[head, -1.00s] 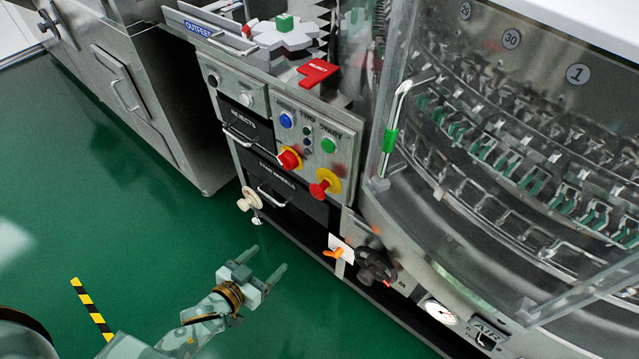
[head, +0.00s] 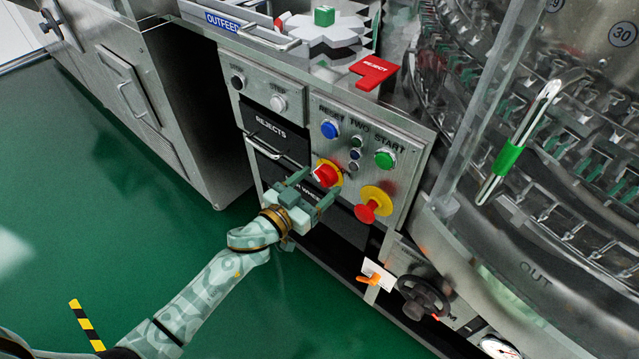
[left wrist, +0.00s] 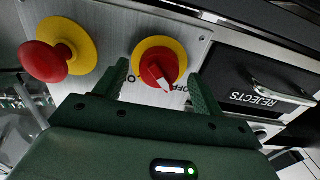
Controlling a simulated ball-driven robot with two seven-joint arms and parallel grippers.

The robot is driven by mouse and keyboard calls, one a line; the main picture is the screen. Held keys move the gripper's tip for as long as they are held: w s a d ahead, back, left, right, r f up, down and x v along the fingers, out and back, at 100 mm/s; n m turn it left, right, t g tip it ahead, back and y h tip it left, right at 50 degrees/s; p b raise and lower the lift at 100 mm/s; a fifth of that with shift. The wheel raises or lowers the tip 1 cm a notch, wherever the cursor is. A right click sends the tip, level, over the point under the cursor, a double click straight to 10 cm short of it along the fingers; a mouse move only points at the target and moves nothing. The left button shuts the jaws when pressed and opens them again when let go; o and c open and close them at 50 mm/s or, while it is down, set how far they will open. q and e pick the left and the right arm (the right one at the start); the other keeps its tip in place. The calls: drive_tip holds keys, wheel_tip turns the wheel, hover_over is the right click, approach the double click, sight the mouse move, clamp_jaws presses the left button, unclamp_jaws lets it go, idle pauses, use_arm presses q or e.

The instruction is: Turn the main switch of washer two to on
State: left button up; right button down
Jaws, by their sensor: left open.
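The main switch (head: 325,175) is a red rotary knob on a yellow disc, low on the steel panel marked TWO. In the left wrist view, which is upside down, the knob (left wrist: 158,69) has a white-tipped pointer directed toward the OFF label (left wrist: 180,88). A second label on the other side is partly hidden by a finger. My left gripper (head: 319,182) is open, with its fingers on either side of the knob in view. The left wrist view shows the fingers (left wrist: 160,80) apart, with no clear contact on the knob. My right gripper is not in view.
A red mushroom button on a yellow disc (head: 373,205) sits close to the switch. Blue (head: 330,129) and green START (head: 385,159) buttons are above. The REJECTS drawer handle (head: 268,147) juts out nearby. A black handwheel (head: 422,296) is lower right.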

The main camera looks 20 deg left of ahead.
use_arm(q)
drive_tip(key=shift+w+d, duration=0.2)
drive_tip(key=shift+w, duration=0.25)
drive_tip(key=c, duration=1)
drive_tip(key=shift+o, duration=0.2)
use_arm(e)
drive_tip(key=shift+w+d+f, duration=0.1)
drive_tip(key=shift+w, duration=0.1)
